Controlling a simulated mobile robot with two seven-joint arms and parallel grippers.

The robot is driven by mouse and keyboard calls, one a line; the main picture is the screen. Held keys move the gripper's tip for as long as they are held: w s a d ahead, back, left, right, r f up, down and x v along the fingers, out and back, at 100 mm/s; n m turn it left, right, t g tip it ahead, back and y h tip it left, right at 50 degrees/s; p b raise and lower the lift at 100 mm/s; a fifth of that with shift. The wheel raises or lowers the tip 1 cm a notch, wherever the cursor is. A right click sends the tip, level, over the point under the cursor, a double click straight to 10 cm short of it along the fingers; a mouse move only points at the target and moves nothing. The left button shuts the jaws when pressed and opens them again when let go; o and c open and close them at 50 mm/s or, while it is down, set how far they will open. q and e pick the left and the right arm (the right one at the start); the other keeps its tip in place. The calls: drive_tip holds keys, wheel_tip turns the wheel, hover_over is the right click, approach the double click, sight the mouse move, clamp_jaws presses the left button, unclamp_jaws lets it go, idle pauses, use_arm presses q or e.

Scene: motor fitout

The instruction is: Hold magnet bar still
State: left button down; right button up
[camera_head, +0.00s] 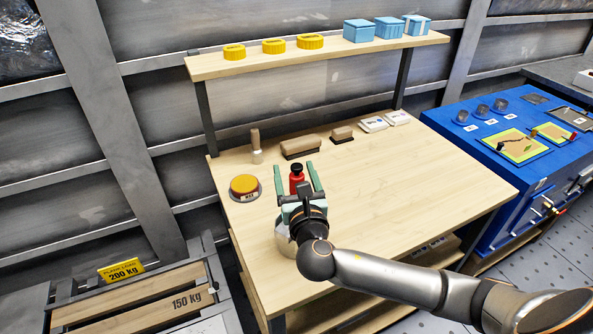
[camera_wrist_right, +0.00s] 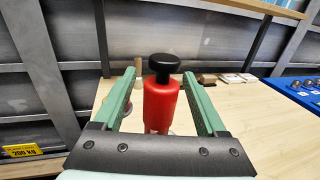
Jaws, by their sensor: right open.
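A red cylinder with a black knob (camera_head: 297,180) stands upright on the wooden bench. It also shows in the right wrist view (camera_wrist_right: 161,100), between the two green fingers. My right gripper (camera_head: 296,168) is open around it, with a gap visible on both sides. I cannot tell which thing is the magnet bar. A long brown block (camera_head: 300,147) and a shorter brown block (camera_head: 343,134) lie farther back on the bench. My left gripper is not in view.
A yellow-topped round piece (camera_head: 244,185) and a wooden-handled tool (camera_head: 256,146) are to the left. White boxes (camera_head: 374,124) lie at the back right. A shelf (camera_head: 330,56) spans above, and a blue cabinet (camera_head: 480,165) stands right. The bench's right half is clear.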

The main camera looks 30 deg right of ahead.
drive_tip(key=shift+w+d, duration=0.1)
drive_tip(key=shift+w, duration=0.2)
clamp_jaws()
idle(0.6)
idle(0.8)
idle(0.5)
idle(2.4)
